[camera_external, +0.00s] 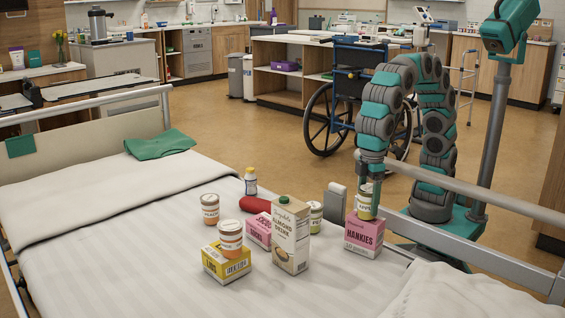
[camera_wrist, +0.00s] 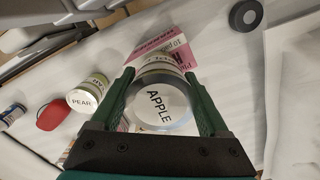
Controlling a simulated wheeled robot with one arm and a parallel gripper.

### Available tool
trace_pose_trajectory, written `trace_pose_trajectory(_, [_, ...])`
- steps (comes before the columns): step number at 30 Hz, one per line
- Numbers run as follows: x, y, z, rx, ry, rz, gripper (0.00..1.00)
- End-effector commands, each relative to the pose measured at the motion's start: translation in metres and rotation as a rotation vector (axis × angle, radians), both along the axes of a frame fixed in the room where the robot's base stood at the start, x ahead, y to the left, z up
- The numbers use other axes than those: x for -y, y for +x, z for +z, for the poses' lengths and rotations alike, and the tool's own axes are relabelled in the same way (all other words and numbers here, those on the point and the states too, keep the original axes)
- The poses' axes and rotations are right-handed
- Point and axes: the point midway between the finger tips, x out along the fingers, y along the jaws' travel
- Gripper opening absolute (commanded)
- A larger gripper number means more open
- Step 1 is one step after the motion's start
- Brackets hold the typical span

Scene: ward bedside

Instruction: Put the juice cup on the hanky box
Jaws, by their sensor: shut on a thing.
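The juice cup (camera_external: 366,205), a small round cup, is held upright by my gripper (camera_external: 368,184). In the wrist view the cup (camera_wrist: 158,108) shows a white lid reading APPLE between the two green fingers. The hanky box (camera_external: 363,238) is pink and white, marked HANKIES, and stands on the bed near the rail. The cup is over the box's top; I cannot tell whether it touches. In the wrist view the box (camera_wrist: 172,52) is partly hidden behind the cup.
Left of the hanky box stand a PEAR cup (camera_wrist: 82,100), an almond drink carton (camera_external: 290,234), a second pink box (camera_external: 258,231), and a yellow box (camera_external: 225,265) with a cup (camera_external: 231,237) on it. A bed rail (camera_external: 480,245) runs at the right.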

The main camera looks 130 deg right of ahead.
Motion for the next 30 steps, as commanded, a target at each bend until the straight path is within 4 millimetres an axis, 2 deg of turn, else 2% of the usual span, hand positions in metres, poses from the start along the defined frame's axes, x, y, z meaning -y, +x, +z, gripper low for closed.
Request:
trace_pose_trajectory(2, [0.000, 0.000, -0.003, 0.000, 0.000, 0.000, 0.11])
trace_pose_trajectory(3, [0.000, 0.000, -0.002, 0.000, 0.000, 0.000, 0.82])
trace_pose_trajectory(8, [0.000, 0.000, -0.002, 0.000, 0.000, 0.000, 1.00])
trace_pose_trajectory(15, [0.000, 0.000, -0.002, 0.000, 0.000, 0.000, 1.00])
trace_pose_trajectory(20, [0.000, 0.001, 0.008, 0.002, -0.001, 0.000, 1.00])
trace_pose_trajectory(30, [0.000, 0.001, 0.067, 0.003, 0.000, 0.000, 1.00])
